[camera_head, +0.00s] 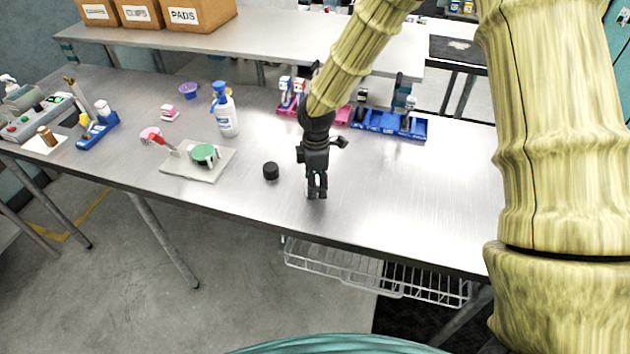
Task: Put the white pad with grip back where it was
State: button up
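My gripper (317,192) is black and points down over the front middle of the metal table. Its fingers are close together, with a small pale patch between them. I cannot tell whether that is a held piece or the tabletop showing through. Small white pieces stand in a pink holder (289,107) behind my gripper, partly hidden by my arm. Another whitish piece (410,104) stands in the blue holder (372,122) at the back right. I cannot tell which of these is the white pad with grip.
A black round cap (271,171) lies left of my gripper. A pale board (224,160) with a green disc (205,153) lies farther left. A white bottle with a blue top (226,113) stands behind. A blue tray (97,131) is far left. The table right of my gripper is clear.

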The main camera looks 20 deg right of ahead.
jog(key=shift+r, duration=0.1)
notch_tip(320, 180, up, 12)
jog(key=b, duration=0.2)
dwell(0.5)
jog(key=shift+r, duration=0.1)
